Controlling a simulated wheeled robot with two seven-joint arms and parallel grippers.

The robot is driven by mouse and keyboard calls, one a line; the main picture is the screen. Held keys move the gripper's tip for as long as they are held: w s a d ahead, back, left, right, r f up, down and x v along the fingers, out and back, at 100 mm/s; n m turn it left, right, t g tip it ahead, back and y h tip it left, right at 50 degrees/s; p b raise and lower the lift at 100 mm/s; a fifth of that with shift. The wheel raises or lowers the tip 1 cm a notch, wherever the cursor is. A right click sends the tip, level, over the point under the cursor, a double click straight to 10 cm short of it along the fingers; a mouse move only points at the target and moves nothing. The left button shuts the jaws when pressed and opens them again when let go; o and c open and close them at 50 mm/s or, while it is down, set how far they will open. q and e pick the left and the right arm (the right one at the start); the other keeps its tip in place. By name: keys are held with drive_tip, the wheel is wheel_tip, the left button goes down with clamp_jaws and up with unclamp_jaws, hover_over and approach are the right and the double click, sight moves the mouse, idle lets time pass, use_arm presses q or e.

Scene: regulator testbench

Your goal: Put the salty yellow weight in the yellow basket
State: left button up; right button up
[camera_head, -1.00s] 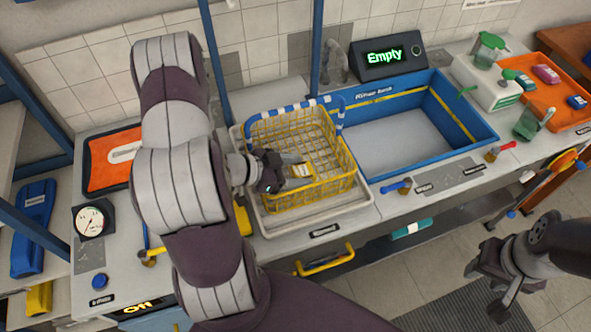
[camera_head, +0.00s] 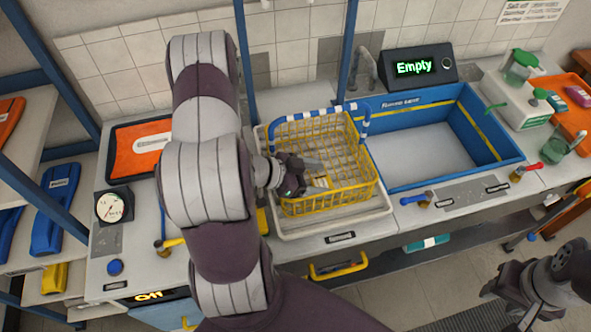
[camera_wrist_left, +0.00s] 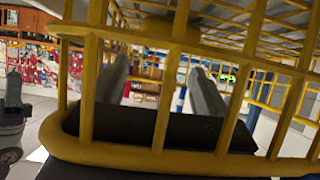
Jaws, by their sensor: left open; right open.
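The yellow wire basket (camera_head: 372,196) stands on a pale tray in the middle of the worktop. A small yellow piece with a pale label (camera_head: 320,183) shows inside it, just below my left fingers; it looks like a yellow weight, but its label is too small to read. My left gripper (camera_head: 313,164) is at the basket's left part, with its fingers over the inside. In the left wrist view the fingers (camera_wrist_left: 162,85) are apart with nothing between them, and yellow basket bars cross in front. My right gripper (camera_head: 500,300) is open and empty at the lower right.
The pale tray (camera_head: 345,225) surrounds the basket's base. A blue-walled basin (camera_head: 420,150) is right of it, below an "Empty" display (camera_head: 415,66). An orange tray (camera_head: 140,148) and a dial gauge (camera_head: 114,207) are left. Another yellow piece (camera_head: 55,278) lies on the left shelf.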

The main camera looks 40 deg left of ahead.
use_arm(q)
drive_tip(key=v, duration=1.2)
drive_tip(key=shift+a+r, duration=0.15)
drive_tip(key=shift+r, duration=0.1)
